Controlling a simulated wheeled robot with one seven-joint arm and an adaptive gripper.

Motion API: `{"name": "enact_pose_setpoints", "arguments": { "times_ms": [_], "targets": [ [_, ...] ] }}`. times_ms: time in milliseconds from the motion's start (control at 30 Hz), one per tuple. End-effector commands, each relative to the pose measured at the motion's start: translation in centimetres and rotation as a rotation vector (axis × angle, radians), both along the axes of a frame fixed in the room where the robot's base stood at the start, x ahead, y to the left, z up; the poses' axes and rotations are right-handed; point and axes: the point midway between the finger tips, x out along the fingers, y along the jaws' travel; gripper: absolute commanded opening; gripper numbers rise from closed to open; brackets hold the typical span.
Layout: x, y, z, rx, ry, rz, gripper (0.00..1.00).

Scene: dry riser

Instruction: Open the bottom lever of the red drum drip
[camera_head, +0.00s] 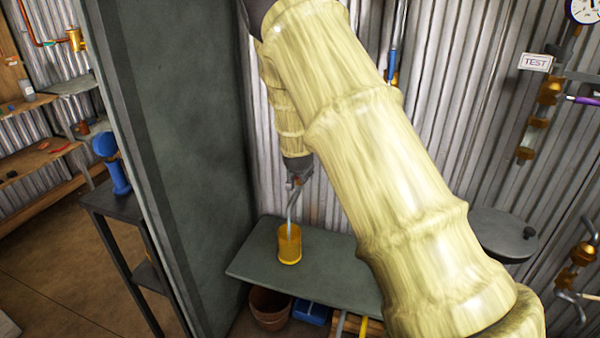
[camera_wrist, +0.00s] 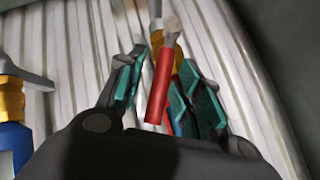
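In the wrist view a red lever handle (camera_wrist: 159,88) runs between the two teal-padded fingers of my gripper (camera_wrist: 160,64). It joins a brass fitting (camera_wrist: 157,37) beyond the fingertips. My gripper is open: the handle lies closer to the right finger, with a gap to the left finger. I cannot tell whether it touches the right pad. In the head view my gripper (camera_head: 298,168) is small and dark, above a bent grey spout (camera_head: 292,203). A pale stream falls from there into a yellow cup (camera_head: 289,246). My arm hides much of the wall; I cannot make out a drum.
The cup stands on a grey shelf (camera_head: 262,262) against corrugated metal. A tall dark panel (camera_head: 190,130) rises close on the left. In the wrist view a brass and blue valve (camera_wrist: 12,105) is at left. Pipe fittings (camera_head: 548,92) line the right wall.

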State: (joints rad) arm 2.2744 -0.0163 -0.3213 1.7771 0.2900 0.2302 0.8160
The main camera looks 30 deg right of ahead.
Motion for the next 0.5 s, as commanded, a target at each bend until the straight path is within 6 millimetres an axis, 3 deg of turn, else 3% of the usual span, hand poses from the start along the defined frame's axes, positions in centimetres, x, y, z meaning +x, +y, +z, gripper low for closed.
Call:
{"name": "enact_pose_setpoints", "arguments": {
  "times_ms": [267, 500],
  "targets": [
    [0.0, 0.0, 0.3, -0.001, -0.003, 0.0, 0.36],
    [-1.4, 0.9, 1.8, -0.001, -0.002, 0.001, 0.36]
  ]
}}
